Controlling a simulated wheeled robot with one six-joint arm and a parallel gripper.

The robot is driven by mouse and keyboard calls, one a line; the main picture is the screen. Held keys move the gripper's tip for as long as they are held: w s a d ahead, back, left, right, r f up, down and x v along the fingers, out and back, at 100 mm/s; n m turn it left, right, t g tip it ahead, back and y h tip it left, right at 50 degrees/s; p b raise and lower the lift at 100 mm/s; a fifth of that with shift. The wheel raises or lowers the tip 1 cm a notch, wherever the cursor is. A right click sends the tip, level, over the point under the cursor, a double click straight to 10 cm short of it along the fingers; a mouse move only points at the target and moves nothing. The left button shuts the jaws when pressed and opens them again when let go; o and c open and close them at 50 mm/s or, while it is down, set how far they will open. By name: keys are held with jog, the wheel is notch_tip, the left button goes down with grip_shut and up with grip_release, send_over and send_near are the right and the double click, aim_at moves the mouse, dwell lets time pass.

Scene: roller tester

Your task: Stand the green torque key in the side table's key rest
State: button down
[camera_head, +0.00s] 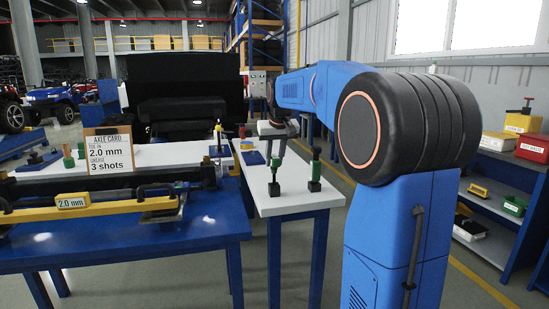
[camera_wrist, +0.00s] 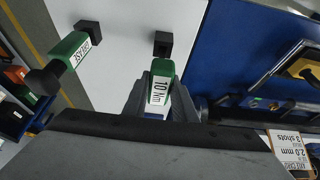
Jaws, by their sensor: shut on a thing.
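The green torque key (camera_wrist: 162,85), labelled "10 Nm", is between the fingers of my gripper (camera_wrist: 160,108) in the wrist view. My gripper is shut on it. In the head view the key (camera_head: 274,172) hangs upright below my gripper (camera_head: 275,155), over the white side table (camera_head: 290,203). The key's lower end lines up with a small black block (camera_wrist: 163,43), which looks like the key rest; it also shows in the head view (camera_head: 274,189). I cannot tell whether the key's end is inside the block or just above it.
A green tool labelled "GREASE" (camera_wrist: 68,58) stands in another black block, close right of the key in the head view (camera_head: 315,168). A blue workbench (camera_head: 120,236) with a yellow bar gauge (camera_head: 75,203) and an axle card (camera_head: 108,150) is left. Shelves (camera_head: 500,205) stand right.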

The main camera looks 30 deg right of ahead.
aim_at(275, 173)
jog(key=shift+f, duration=1.8)
jog(key=c, duration=1.4)
grip_release()
jog(key=shift+f, duration=0.1)
jog(key=v, duration=1.7)
jog(key=shift+s+a+r, duration=0.1)
jog(key=shift+r, duration=0.1)
jog(key=s+a+f+n, duration=0.1)
jog(key=s+a+f, duration=0.4)
jog(key=s+f, duration=0.5)
jog(key=s+a+f+n, duration=0.1)
jog(key=s+a+f, duration=0.5)
jog(key=s+f, duration=0.4)
jog(key=s+a+f+n+y, duration=0.1)
jog(key=s+a+f, duration=0.4)
jog(key=s+f, duration=0.6)
jog(key=shift+s+a, duration=0.25)
jog(key=shift+s, duration=0.6)
